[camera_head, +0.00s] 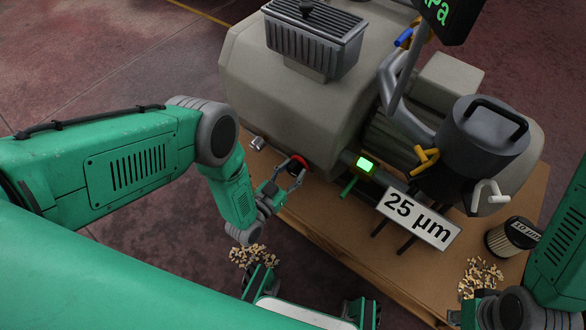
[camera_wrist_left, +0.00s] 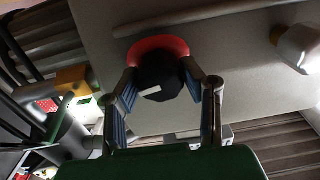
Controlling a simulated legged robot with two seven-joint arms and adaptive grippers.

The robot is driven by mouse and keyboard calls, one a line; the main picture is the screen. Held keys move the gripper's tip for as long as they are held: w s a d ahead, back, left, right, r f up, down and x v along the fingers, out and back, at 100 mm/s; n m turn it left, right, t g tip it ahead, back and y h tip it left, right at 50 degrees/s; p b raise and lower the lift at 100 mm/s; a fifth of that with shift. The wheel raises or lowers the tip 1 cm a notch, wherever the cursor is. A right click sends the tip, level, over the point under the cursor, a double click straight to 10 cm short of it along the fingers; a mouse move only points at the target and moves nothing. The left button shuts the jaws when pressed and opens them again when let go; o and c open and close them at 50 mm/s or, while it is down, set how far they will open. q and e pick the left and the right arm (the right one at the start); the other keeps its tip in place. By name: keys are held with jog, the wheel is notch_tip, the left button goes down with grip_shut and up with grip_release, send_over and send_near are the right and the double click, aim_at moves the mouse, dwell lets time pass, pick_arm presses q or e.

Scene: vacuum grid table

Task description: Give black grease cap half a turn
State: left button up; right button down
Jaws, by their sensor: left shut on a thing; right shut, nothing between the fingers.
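The black grease cap (camera_wrist_left: 163,80) sits in front of a red ring (camera_wrist_left: 152,46) on the machine's beige side. A pale pointer mark on the cap points to the lower left in the left wrist view. My left gripper (camera_wrist_left: 167,98) has a finger on each side of the cap and is shut on it. In the head view, my left gripper (camera_head: 290,177) reaches up to the cap (camera_head: 294,167), which is partly hidden by the fingers. My right gripper (camera_head: 472,312) is low at the right, mostly dark and cut by the lower edge; its fingers are hard to make out.
The beige machine (camera_head: 250,75) stands on a wooden base (camera_head: 330,228). A silver knob (camera_head: 257,143) is left of the cap. A filter cartridge (camera_head: 508,238) stands further right.

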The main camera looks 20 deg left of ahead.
pick_arm(q)
jog(key=shift+s+d+f+m, duration=0.1)
jog(key=shift+s+f+m, duration=0.15)
jog(key=shift+m, duration=0.55)
jog(key=o, duration=1.1)
jog(key=shift+o, duration=0.2)
jog(key=shift+w+r, duration=0.1)
jog(key=v, duration=1.2)
